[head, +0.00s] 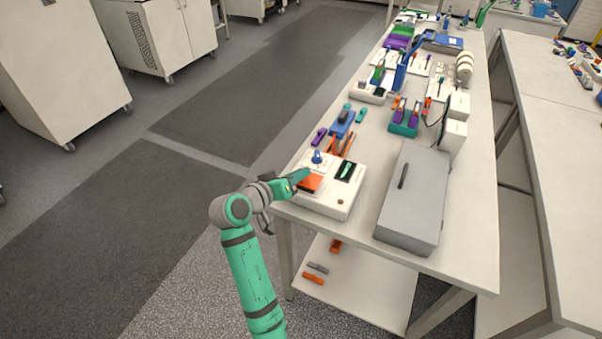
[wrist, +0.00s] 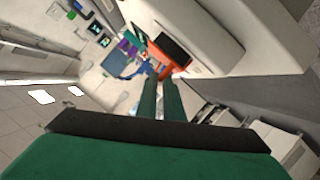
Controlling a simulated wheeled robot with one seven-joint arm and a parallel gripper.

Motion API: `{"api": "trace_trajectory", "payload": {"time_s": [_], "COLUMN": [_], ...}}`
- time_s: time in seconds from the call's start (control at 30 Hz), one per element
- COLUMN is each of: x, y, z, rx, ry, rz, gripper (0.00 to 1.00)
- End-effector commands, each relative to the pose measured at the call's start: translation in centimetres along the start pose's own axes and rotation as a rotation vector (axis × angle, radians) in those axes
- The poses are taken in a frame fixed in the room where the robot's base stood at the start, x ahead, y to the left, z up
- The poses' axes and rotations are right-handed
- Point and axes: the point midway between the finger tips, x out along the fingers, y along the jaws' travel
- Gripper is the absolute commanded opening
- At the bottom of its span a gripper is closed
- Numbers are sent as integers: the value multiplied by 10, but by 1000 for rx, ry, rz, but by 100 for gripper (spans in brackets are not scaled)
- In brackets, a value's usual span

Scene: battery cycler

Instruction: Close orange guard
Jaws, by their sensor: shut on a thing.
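The orange guard (head: 311,183) is on the front left part of a white battery cycler box (head: 338,208) at the near end of the table. In the wrist view the orange guard (wrist: 172,52) stands out from the white box beside a black panel. My gripper (head: 298,176) is at the guard's left side in the head view. In the wrist view its two green fingers (wrist: 161,84) are close together, with their tips at the guard's lower part. The exact contact at the tips is small and partly hidden.
A grey lidded case (head: 418,205) stands right of the white box. A blue and orange device (head: 342,130) and several tools lie behind it. The table (head: 470,235) has bare room at its right edge. Loose orange pieces lie on the lower shelf (head: 365,290).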

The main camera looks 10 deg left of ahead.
Motion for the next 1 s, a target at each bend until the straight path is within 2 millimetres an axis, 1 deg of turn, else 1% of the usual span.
{"api": "trace_trajectory", "payload": {"time_s": [0.57,0.6,0.87,1.0], "x": [1,1,1,-5], "y": [-2,-2,-2,-2], "z": [2,2,1,1], "rx": [-28,-28,-27,-27], "ry": [-3,-3,-1,0], "rz": [11,11,11,10], "gripper": [0,15,15,15]}}
